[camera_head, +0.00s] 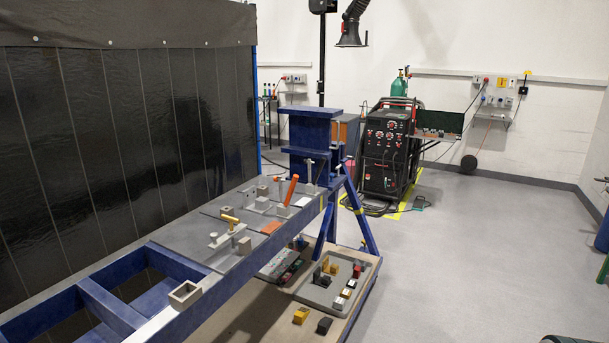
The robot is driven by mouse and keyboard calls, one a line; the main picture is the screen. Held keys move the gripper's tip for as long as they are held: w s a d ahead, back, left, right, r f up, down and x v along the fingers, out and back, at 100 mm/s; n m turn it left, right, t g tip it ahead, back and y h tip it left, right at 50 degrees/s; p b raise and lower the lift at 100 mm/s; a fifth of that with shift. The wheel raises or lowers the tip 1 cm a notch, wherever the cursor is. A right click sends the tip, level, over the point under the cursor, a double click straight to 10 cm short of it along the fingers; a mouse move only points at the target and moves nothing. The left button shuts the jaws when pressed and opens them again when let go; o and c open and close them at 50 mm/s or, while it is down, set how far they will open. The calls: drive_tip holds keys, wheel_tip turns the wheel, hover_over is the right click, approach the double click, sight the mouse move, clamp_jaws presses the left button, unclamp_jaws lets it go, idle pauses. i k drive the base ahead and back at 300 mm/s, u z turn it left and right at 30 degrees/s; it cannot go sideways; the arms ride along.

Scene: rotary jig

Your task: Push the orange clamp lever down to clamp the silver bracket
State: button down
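The orange clamp lever (291,190) stands up steeply, leaning slightly right at its top, on the far part of the blue jig frame (200,305). Small grey and silver blocks and fixture parts sit around its base. A pale silver piece (302,202) lies just right of the lever's foot; I cannot tell for sure whether it is the silver bracket. My gripper is not in view, and nothing touches the lever.
A second clamp with a yellow-orange handle (229,219) lies nearer on a grey plate. A hollow grey block (184,294) sits on the near rail. A grey tray (309,296) of small parts is on the lower shelf.

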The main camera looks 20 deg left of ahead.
sight(292, 185)
drive_tip(key=z, duration=0.25)
drive_tip(key=i, duration=2.6)
drive_tip(key=u, duration=1.7)
drive_tip(key=i, duration=0.65)
drive_tip(key=u, duration=0.7)
